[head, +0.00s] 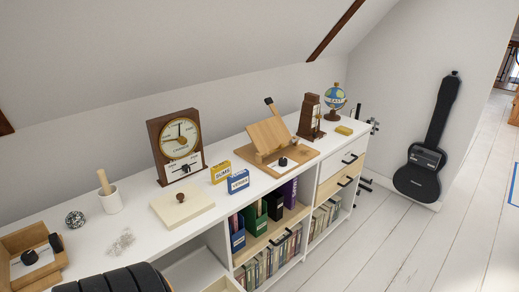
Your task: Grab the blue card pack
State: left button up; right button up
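The blue card pack (238,182) stands upright on the white desk top (225,205), near its front edge. It has a white label band with lettering. A similar yellow pack (221,172) stands just behind it and to the left. Neither of my grippers shows in the head view, so I cannot see whether they are open or shut. Nothing covers the blue pack.
A wooden board with a knob (181,206) lies left of the packs, and a wooden clock (177,147) stands behind. A tilted wooden stand (270,137) is to the right. Books and binders (262,218) fill shelves below. A dark ribbed object (112,280) is at the bottom left.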

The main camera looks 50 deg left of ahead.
aim_at(236, 183)
jog(key=i+u, duration=0.5)
jog(key=i+l+u, duration=0.1)
jog(key=i+u, duration=0.35)
jog(key=i+l+u, duration=0.25)
jog(key=u, duration=0.25)
jog(key=i+l+u, duration=0.5)
jog(key=k+j, duration=0.05)
